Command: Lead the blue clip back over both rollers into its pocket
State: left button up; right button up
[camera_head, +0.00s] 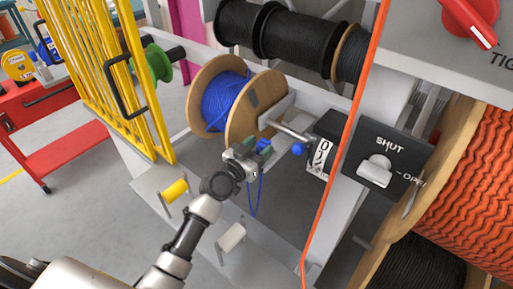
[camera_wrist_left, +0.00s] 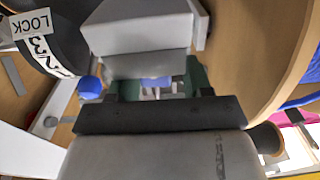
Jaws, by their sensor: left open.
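A wooden reel (camera_head: 262,92) wound with blue cable (camera_head: 222,101) stands in the frame. A thin blue cable loop hangs below my left gripper (camera_head: 258,153), which is open in front of the reel's lower right side. In the left wrist view the green fingertips of the left gripper (camera_wrist_left: 153,88) stand apart, with a small blue piece (camera_wrist_left: 155,80) showing between them; I cannot tell whether it is the clip or cable. A yellow roller (camera_head: 175,190) and a white roller (camera_head: 232,237) sit to the left and below. The pocket is not recognisable. My right gripper is out of view.
A blue ball knob (camera_head: 298,150) and a numbered lock dial (camera_head: 321,157) stand close right of the gripper. An orange cable (camera_head: 345,140) runs down past them. A SHUT/OPEN switch box (camera_head: 376,160) is further right. A yellow barred gate (camera_head: 105,75) stands at left.

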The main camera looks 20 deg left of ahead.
pick_arm(q)
jog(key=shift+s+d+f+g, duration=0.2)
jog(key=shift+f, duration=0.35)
jog(key=shift+s+d+f+g, duration=0.15)
jog(key=shift+s+f+g, duration=0.05)
jog(key=shift+f, duration=0.35)
jog(key=shift+s+a, duration=0.1)
jog(key=shift+s, duration=0.15)
jog(key=r+b+v, duration=0.1)
jog(key=b+v, duration=0.1)
jog(key=v, duration=0.7)
jog(key=shift+s+a+r+t, duration=0.2)
jog(key=shift+a+t, duration=0.2)
jog(key=shift+a, duration=0.05)
